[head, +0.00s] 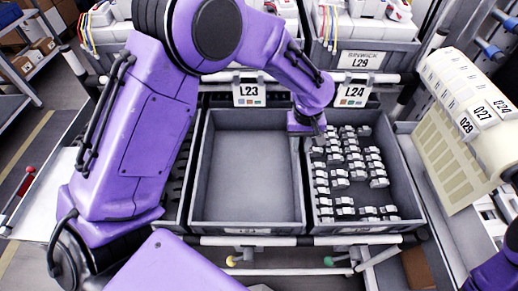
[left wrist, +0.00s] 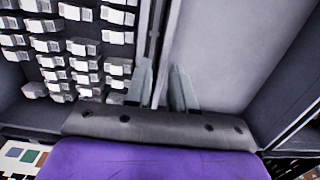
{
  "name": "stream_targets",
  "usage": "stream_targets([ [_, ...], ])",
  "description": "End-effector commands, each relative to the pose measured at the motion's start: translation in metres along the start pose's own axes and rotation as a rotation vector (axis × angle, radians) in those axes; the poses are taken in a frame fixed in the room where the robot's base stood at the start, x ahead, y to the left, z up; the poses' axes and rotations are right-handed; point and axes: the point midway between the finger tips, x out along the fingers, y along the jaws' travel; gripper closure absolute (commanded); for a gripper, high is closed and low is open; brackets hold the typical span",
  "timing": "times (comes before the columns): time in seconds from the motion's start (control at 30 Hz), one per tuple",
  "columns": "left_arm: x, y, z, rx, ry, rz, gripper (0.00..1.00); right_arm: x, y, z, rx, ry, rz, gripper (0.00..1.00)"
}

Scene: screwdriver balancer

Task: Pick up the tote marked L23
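The tote marked L23 (head: 297,200) is a grey, empty, open box in the middle of the head view, with its L23 card (head: 249,92) at the far edge. My left gripper (head: 312,137) is at its right wall, near the far right corner, where it borders the L24 tote. In the left wrist view the two fingers (left wrist: 162,88) stand apart on either side of the rim between the totes, the empty tote (left wrist: 215,50) lying to the right. I cannot tell whether the fingers touch the wall. My right gripper is out of view.
The L24 tote (head: 408,190) beside it holds many small grey-white parts. Totes with cables and white parts stand behind, one marked L29 (head: 360,62). A roll with labels such as Q29 (head: 466,125) is at right. A rail (head: 270,241) runs along the front.

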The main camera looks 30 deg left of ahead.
Motion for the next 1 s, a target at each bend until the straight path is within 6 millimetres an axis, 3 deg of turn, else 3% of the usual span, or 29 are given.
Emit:
stream_targets([
  [0.5,0.085,0.004,0.001,-0.001,-0.007,-0.005,0.77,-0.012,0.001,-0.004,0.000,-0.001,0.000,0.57],
  [0.77,0.092,0.005,0.000,0.002,-0.003,-0.002,0.77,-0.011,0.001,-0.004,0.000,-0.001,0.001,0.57],
  [0.8,0.092,0.005,0.000,0.002,-0.003,-0.003,0.80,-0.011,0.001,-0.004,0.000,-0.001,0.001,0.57],
  [0.87,0.092,0.005,0.000,0.001,-0.003,-0.003,0.99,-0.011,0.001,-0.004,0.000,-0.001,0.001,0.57],
  [1.0,0.092,0.005,0.000,0.001,-0.004,-0.003,1.00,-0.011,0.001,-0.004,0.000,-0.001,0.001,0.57],
])
